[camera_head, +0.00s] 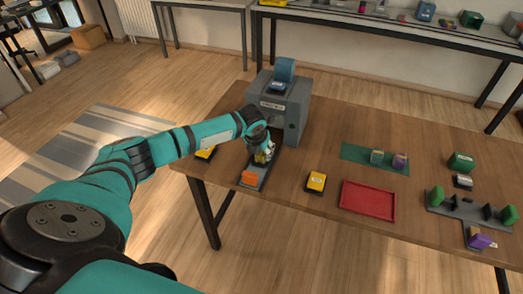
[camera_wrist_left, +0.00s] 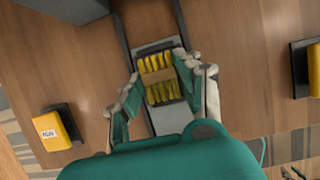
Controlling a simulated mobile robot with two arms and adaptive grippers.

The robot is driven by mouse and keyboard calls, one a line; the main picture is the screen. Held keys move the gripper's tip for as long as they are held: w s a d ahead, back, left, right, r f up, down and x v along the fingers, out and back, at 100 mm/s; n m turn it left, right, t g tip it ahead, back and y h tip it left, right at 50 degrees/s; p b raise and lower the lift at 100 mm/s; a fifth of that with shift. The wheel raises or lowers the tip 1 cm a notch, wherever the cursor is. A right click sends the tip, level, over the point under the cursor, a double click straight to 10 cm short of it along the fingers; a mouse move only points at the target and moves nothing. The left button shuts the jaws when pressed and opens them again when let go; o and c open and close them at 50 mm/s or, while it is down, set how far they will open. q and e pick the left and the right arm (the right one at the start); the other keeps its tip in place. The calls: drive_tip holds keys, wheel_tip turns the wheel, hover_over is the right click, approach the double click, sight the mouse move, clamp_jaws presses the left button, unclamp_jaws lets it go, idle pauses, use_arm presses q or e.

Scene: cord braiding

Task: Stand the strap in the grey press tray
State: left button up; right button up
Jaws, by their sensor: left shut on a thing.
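The strap shows in the left wrist view as a bundle of several yellow strands (camera_wrist_left: 163,92) with a tan band across it. My left gripper (camera_head: 262,151) is shut on it, with a finger on each side in the left wrist view (camera_wrist_left: 166,88). In the head view only a small yellowish part shows at the fingers. The grey press tray (camera_head: 265,171) lies in front of the grey press (camera_head: 294,115), with an orange piece (camera_head: 249,177) at its near end. In the left wrist view the tray (camera_wrist_left: 172,121) is behind the strap; contact between them is unclear.
Yellow-and-black boxes stand left (camera_head: 205,152) and right (camera_head: 316,181) of the tray. Farther right are a red tray (camera_head: 368,200), a green mat (camera_head: 358,153) with small blocks, and a grey rack (camera_head: 462,208). The table's near edge is close to the press tray.

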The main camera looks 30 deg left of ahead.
use_arm(q)
drive_tip(key=o, duration=1.2)
drive_tip(key=shift+f, duration=0.15)
drive_tip(key=shift+c, duration=0.2)
drive_tip(key=shift+s+r, duration=0.1)
drive_tip(key=shift+r, duration=0.5)
drive_tip(key=v, duration=1.1)
drive_tip(key=shift+s, duration=0.2)
